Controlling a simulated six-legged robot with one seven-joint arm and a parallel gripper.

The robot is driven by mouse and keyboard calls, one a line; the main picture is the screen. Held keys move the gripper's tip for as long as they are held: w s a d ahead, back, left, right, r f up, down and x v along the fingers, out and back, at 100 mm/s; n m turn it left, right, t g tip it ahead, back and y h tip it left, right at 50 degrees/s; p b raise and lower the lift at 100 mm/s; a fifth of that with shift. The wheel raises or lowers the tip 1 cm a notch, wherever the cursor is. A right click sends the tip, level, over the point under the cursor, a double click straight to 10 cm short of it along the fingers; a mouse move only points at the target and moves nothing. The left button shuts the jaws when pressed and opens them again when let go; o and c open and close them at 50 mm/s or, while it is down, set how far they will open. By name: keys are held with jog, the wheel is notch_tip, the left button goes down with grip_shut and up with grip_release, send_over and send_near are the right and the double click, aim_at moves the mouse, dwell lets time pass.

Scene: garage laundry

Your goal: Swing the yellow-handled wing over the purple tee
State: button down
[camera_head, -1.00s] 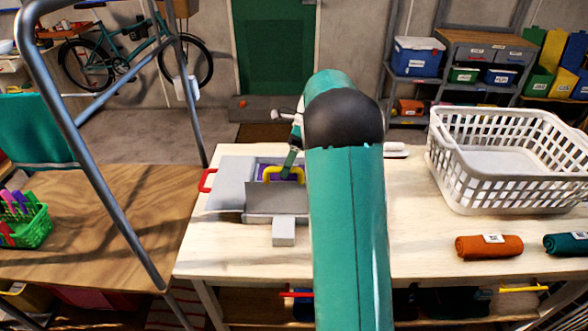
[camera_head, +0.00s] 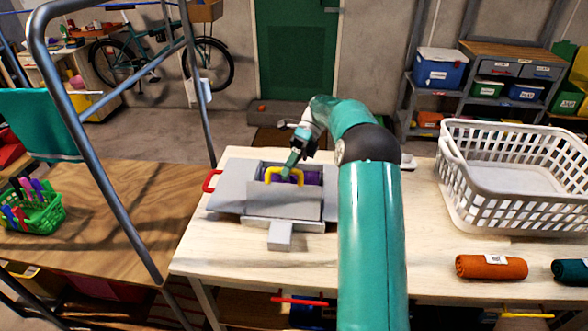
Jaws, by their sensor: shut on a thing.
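The grey folding board has a flat left wing (camera_head: 232,192) with a red handle (camera_head: 211,181). Its near wing (camera_head: 284,204) stands raised, with the yellow handle (camera_head: 270,174) along its top edge. My gripper (camera_head: 290,174) reaches down from behind and is shut on the yellow handle. The purple tee (camera_head: 311,178) shows in part behind the raised wing, which hides the rest of it. My teal arm covers the board's right side.
A white laundry basket (camera_head: 482,205) stands at the table's right. A rolled orange cloth (camera_head: 491,267) and a teal roll (camera_head: 572,271) lie in front of it. A green basket of pens (camera_head: 35,213) is on the wooden table at left. A metal frame (camera_head: 105,165) rises between.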

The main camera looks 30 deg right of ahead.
jog(key=shift+d+f, duration=0.1)
jog(key=shift+d, duration=0.05)
dwell(0.3)
jog(key=c, duration=1.6)
grip_release()
jog(key=shift+c, duration=0.2)
jog(key=shift+r, duration=1.6)
notch_tip(320, 180, up, 6)
send_over(293, 195)
jog(key=s+a+r, duration=0.2)
jog(key=s+r, duration=0.2)
jog(key=s, duration=0.5)
jog(key=shift+a, duration=0.35)
